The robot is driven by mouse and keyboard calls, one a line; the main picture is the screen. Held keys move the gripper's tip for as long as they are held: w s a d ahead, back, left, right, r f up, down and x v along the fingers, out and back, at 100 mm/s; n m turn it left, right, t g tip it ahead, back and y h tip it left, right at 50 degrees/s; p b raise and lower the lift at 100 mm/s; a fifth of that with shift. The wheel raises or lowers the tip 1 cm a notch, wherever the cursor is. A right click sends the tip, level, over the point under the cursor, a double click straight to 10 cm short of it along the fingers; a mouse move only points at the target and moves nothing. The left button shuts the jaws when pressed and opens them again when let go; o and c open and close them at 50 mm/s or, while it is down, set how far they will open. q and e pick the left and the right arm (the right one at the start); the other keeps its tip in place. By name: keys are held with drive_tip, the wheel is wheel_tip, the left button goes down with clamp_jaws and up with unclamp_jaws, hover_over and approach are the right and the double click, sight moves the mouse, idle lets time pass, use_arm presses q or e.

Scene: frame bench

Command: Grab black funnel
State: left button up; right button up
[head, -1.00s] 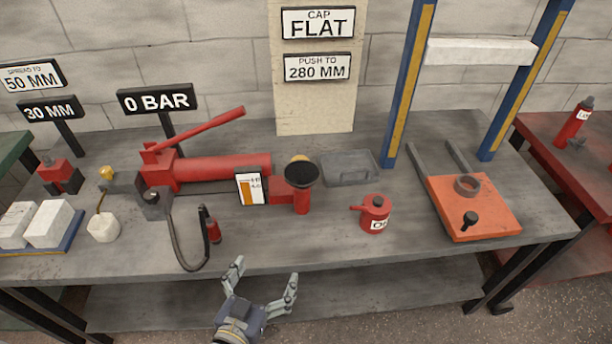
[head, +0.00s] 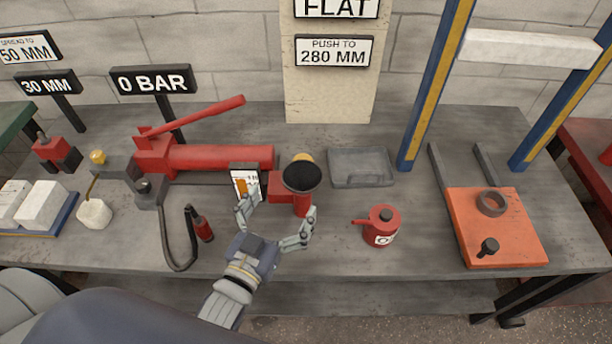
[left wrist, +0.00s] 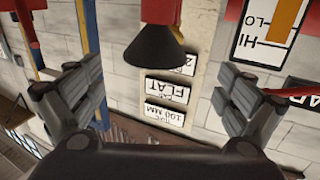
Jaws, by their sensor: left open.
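In the left wrist view the open fingers (left wrist: 165,98) are apart from the funnel. My right gripper does not show.
A gauge card (head: 246,186) stands close left of the funnel. A red oil can (head: 382,226) stands to the right, and a grey tray (head: 361,168) lies behind. A hose with a red end (head: 203,229) lies left. The bench (head: 330,240) is clear in front of the oil can's left side.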

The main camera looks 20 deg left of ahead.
sight(309, 164)
use_arm(q)
drive_tip(key=w, duration=0.2)
drive_tip(key=w+d+b, duration=0.1)
drive_tip(key=w, duration=0.2)
drive_tip(key=w+b, duration=0.1)
drive_tip(key=w, duration=0.1)
drive_tip(key=shift+w+d, duration=0.25)
drive_tip(key=shift+w, duration=0.55)
drive_tip(key=shift+r, duration=0.1)
drive_tip(key=shift+c, duration=0.3)
drive_tip(key=c, duration=1.2)
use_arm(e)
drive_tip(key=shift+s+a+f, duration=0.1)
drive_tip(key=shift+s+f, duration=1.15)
